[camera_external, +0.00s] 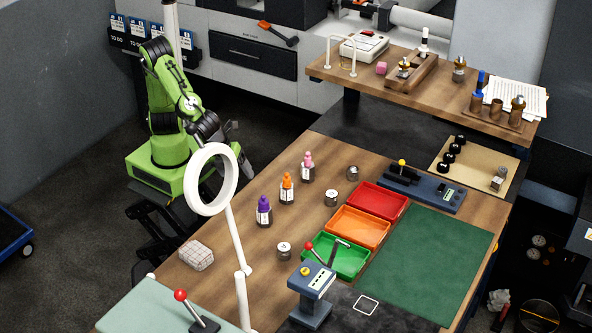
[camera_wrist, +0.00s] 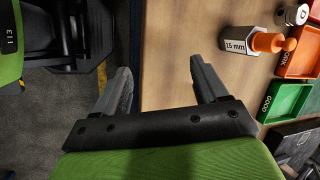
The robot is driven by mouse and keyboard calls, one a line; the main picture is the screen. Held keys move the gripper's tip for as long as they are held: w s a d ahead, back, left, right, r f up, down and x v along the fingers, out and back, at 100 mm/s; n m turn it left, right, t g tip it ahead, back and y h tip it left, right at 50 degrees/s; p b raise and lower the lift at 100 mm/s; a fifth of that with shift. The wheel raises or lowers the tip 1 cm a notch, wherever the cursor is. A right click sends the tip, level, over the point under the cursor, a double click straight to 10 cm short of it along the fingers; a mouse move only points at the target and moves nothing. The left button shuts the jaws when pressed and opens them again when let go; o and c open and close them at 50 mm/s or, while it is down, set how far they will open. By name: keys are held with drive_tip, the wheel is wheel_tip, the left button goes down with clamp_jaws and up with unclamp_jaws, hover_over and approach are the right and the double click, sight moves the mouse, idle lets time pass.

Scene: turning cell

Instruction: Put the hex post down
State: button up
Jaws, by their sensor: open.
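Three hex posts with coloured knobbed tops stand upright on the wooden bench: a purple one (camera_external: 264,212), an orange one (camera_external: 287,188) and a pink one (camera_external: 308,167). I cannot tell which one the task means. The orange-topped post (camera_wrist: 253,42) also shows in the wrist view, at upper right, with a "15 mm" label. My gripper (camera_wrist: 162,76) is open, with nothing between its fingers, apart from the posts. In the external view my gripper (camera_external: 247,166) is at the bench's left edge, partly hidden by the ring lamp.
A white ring lamp (camera_external: 231,205) stands in front of my arm. Red (camera_external: 378,202), orange (camera_external: 358,227) and green (camera_external: 338,258) trays lie right of the posts. Small metal cylinders stand between posts and trays. Bare wood (camera_external: 232,232) shows left of the purple post.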

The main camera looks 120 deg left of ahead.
drive_tip(key=s+a+r+n+t+h, duration=0.1)
drive_tip(key=s+a+r+n, duration=0.1)
drive_tip(key=s+r+n, duration=0.4)
drive_tip(key=s+a+r+n+t+h, duration=0.2)
drive_tip(key=s+r+n, duration=0.4)
drive_tip(key=s, duration=0.5)
drive_tip(key=shift+s+a+n+h, duration=0.15)
drive_tip(key=shift+a+n+h, duration=0.2)
drive_tip(key=shift+n, duration=0.85)
